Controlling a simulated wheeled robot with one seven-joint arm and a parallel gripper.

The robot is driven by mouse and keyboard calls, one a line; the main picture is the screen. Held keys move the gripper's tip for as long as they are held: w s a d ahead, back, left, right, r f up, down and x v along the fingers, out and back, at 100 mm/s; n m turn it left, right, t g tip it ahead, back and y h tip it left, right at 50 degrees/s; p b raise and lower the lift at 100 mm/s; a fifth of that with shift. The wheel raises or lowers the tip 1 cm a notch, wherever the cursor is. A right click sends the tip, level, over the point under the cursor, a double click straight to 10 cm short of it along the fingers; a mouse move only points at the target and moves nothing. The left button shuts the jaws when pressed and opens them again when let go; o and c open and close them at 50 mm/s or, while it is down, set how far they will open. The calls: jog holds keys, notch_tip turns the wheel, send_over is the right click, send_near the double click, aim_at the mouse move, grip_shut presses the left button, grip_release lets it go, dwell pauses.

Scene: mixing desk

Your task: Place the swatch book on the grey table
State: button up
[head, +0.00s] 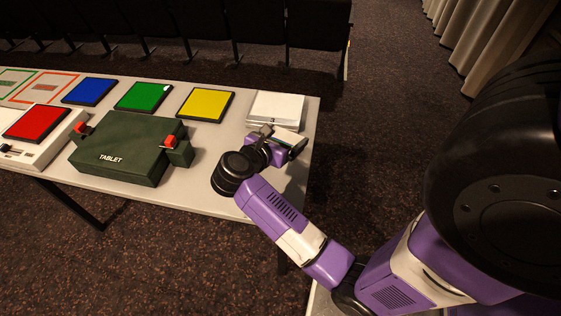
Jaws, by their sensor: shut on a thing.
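The long light grey table (215,182) runs from the left edge to the middle of the head view. My gripper (281,139) is over its right end and is shut on a thin, flat thing with a pale edge and a dark side, which looks like the swatch book (296,142). The gripper and wrist hide much of it. I cannot tell whether it touches the tabletop.
A white flat pad or box (275,108) lies just behind my gripper. A dark green tablet case (122,152) with red latches stands to the left. Yellow (206,104), green (144,97), blue (90,91) and red (37,123) panels line the table. Dark seats (260,22) stand behind.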

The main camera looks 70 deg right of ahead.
aim_at(284, 170)
notch_tip(284, 170, down, 13)
jog(key=shift+f, duration=0.15)
dwell(0.4)
jog(key=shift+f, duration=0.1)
jog(key=shift+f, duration=0.15)
jog(key=o, duration=1.1)
